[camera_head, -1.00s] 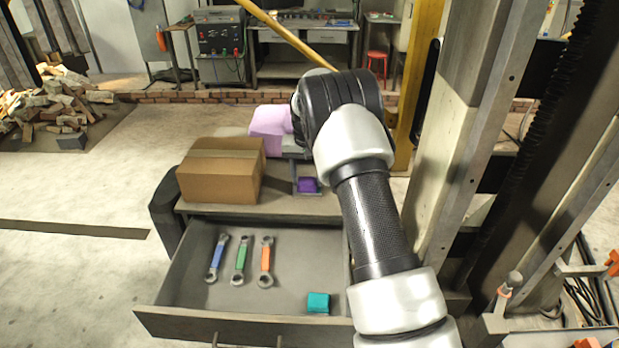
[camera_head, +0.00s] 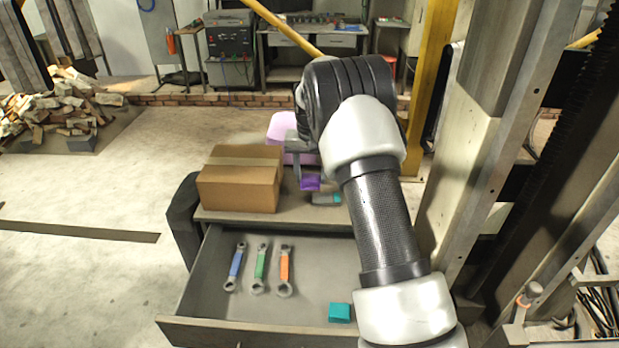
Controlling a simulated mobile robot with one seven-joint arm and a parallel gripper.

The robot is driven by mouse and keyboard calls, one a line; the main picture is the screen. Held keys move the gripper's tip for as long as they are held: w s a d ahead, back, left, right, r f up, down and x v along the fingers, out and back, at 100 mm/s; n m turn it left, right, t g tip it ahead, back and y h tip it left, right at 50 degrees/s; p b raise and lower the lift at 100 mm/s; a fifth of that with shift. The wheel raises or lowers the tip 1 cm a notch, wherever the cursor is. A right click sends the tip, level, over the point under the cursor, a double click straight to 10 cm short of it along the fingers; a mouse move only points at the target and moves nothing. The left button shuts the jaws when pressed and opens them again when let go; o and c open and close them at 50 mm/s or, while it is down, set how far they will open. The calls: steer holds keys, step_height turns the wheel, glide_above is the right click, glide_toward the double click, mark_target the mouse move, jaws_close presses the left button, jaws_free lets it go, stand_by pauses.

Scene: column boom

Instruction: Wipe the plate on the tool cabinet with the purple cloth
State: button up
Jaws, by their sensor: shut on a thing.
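The tool cabinet (camera_head: 225,216) stands in the middle of the view with its drawer pulled out. My gripper (camera_head: 309,177) is over the cabinet top, right of the cardboard box, pointing down. It is shut on the purple cloth (camera_head: 310,184), a small bunched purple piece at its fingertips. I cannot tell whether the cloth touches the cabinet top. I cannot make out the plate; my arm covers the right part of the cabinet top.
A cardboard box (camera_head: 240,186) sits on the cabinet's left side. A grey and teal item (camera_head: 326,199) lies beside the cloth. A lilac object (camera_head: 282,127) is behind my gripper. The open drawer (camera_head: 240,333) holds three wrenches (camera_head: 260,268) and a teal block (camera_head: 339,313).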

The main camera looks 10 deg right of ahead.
steer(key=shift+r+p, duration=0.65)
steer(key=shift+r, duration=1.05)
